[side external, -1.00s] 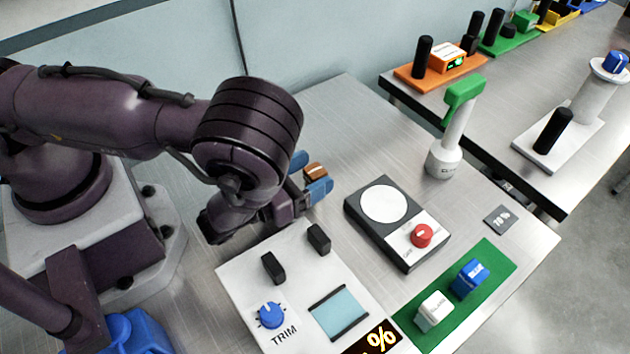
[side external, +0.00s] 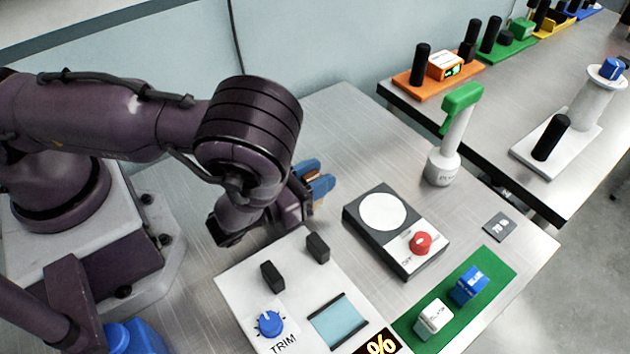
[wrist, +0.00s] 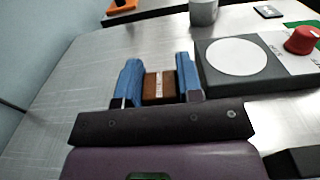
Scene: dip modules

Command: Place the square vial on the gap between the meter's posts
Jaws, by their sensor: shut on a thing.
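My gripper (side external: 314,180) has blue fingers and is shut on a small brown square vial (side external: 313,177). In the wrist view the vial (wrist: 159,86) sits between the two blue fingertips (wrist: 159,82). The meter is a white panel (side external: 240,280) with two black posts, one left (side external: 272,277) and one right (side external: 317,247), a blue TRIM knob (side external: 269,322), a light blue window (side external: 338,320) and a lit % display (side external: 382,345). The gap between the posts is bare. My gripper is behind the right post, apart from the panel.
A dark stirrer-like unit (side external: 410,262) with a white disc and red knob stands right of my gripper. A green-topped white tool (side external: 446,135) stands behind it. A green mat (side external: 497,262) holds a white block (side external: 433,316) and a blue block (side external: 469,284). Bare table lies behind my gripper.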

